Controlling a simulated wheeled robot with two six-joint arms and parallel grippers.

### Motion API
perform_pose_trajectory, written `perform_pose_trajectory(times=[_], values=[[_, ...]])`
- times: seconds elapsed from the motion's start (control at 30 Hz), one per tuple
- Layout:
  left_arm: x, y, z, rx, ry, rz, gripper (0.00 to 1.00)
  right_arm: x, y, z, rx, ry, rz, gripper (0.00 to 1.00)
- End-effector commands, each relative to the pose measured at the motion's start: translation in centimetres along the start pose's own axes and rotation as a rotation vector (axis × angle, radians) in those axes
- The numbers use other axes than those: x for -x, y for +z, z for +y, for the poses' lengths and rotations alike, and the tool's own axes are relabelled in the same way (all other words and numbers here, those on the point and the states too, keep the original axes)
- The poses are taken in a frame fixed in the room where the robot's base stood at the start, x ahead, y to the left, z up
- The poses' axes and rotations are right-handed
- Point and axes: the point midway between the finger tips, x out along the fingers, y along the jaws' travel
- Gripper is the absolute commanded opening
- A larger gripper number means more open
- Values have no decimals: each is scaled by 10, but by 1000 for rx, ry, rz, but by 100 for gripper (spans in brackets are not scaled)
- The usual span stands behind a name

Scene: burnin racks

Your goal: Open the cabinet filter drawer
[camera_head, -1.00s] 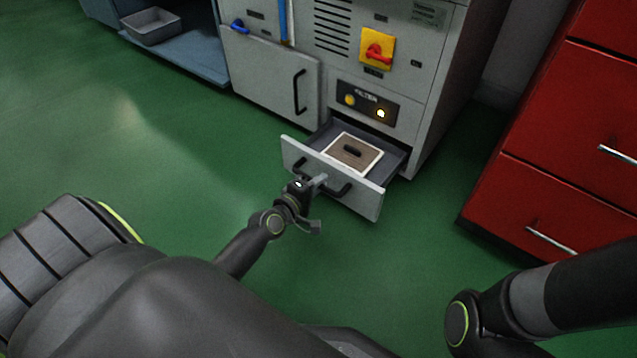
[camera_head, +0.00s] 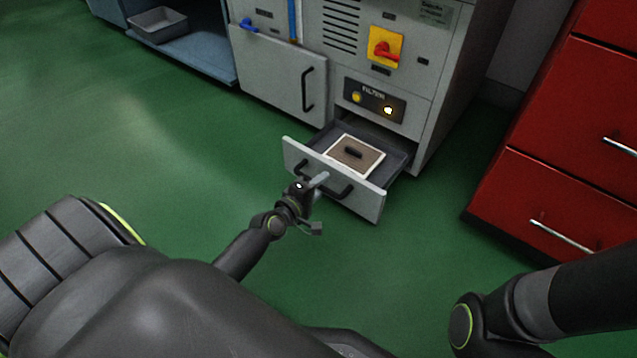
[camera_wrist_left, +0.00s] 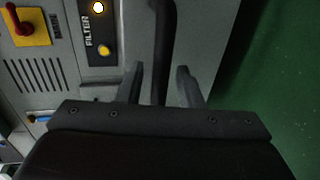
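The filter drawer (camera_head: 362,196) at the bottom of the grey cabinet stands pulled out, with its inside showing. A square brown filter with a white edge and dark grip (camera_head: 368,160) lies in it. My left gripper (camera_head: 320,182) is at the dark handle (camera_head: 343,191) on the drawer's front. In the left wrist view the handle (camera_wrist_left: 164,40) runs between the two fingers of my left gripper (camera_wrist_left: 160,80), which are drawn in close on either side; the contact itself is hard to see. Of my right arm only links show at the lower right; its gripper is out of view.
A closed cabinet door (camera_head: 275,75) is to the left. A red drawer cabinet (camera_head: 560,170) stands at the right. Green floor in front is clear.

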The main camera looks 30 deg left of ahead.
Motion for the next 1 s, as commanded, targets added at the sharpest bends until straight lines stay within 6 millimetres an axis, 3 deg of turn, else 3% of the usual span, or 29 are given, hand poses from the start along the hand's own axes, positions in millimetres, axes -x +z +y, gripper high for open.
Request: perform_pose_trajectory(times=[0.27, 0.7, 1.0], values=[[23, 0, 0, 0, -2, 1, 33, -4, 2, -1, 0, 1, 1, 36], [115, 0, -2, -1, -4, 0, 33, -1, 2, 1, 4, 0, -2, 36], [161, 0, -2, -1, -1, 0, 33, 6, -2, 2, 4, 2, -7, 36]])
